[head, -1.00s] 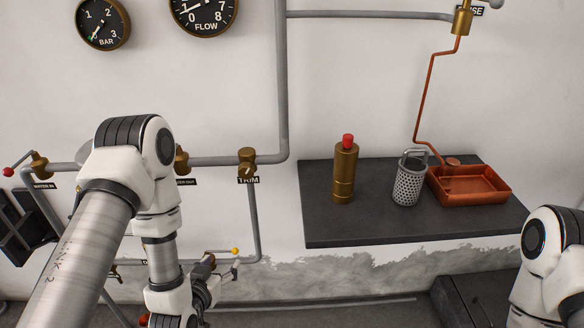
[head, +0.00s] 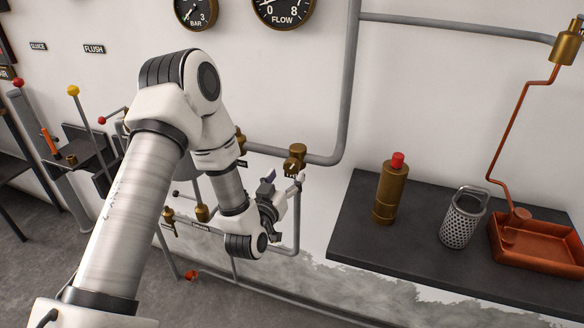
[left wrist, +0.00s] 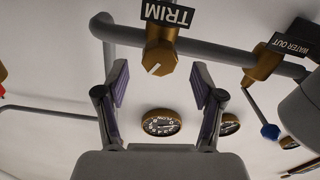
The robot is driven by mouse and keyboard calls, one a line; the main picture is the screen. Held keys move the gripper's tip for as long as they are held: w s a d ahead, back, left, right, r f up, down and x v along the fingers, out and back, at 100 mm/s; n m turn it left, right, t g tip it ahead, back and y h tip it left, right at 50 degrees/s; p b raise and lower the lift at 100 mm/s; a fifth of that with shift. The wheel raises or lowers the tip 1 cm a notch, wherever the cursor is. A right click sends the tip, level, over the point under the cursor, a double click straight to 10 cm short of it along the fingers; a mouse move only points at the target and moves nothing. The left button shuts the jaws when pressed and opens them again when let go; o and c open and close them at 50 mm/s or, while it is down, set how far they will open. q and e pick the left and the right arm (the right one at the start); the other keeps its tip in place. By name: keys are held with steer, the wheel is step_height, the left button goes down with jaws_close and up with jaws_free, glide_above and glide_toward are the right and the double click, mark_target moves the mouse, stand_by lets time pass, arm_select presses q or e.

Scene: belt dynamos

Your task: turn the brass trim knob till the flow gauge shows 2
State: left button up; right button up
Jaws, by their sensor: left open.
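The brass trim knob (head: 295,160) sits on the grey wall pipe. In the left wrist view, the picture is upside down, and the knob (left wrist: 160,56) shows a pale pointer mark beside the TRIM label (left wrist: 167,13). The flow gauge (head: 284,10) is cut off by the top edge; it also shows small in the left wrist view (left wrist: 161,122). Its needle lies toward the low end, but I cannot read an exact value. My left gripper (head: 284,188) is open and empty just below the knob, its fingers (left wrist: 158,80) apart and not touching it. My right gripper is out of view.
A bar gauge (head: 196,12) hangs left of the flow gauge. Another brass valve with a blue-tipped lever (left wrist: 270,130) is near the WATER OUT label. A dark shelf (head: 350,225) at right holds a brass bottle (head: 391,190), a perforated basket (head: 462,220) and a copper tray (head: 540,262).

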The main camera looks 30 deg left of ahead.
mark_target(289, 169)
arm_select(q)
steer(key=x, duration=0.3)
steer(key=shift+w+d+r, duration=0.1)
steer(key=shift+w+d, duration=0.05)
steer(key=shift+w, duration=0.05)
steer(key=shift+w+a, duration=0.35)
steer(key=shift+d, duration=0.1)
steer(key=c, duration=1.1)
steer(key=shift+m+p, duration=0.35)
steer(key=shift+m, duration=0.05)
steer(key=shift+c, duration=0.3)
steer(key=m+p, duration=0.1)
steer(key=m, duration=0.2)
steer(key=shift+m+p, duration=0.85)
steer(key=shift+m, duration=1.65)
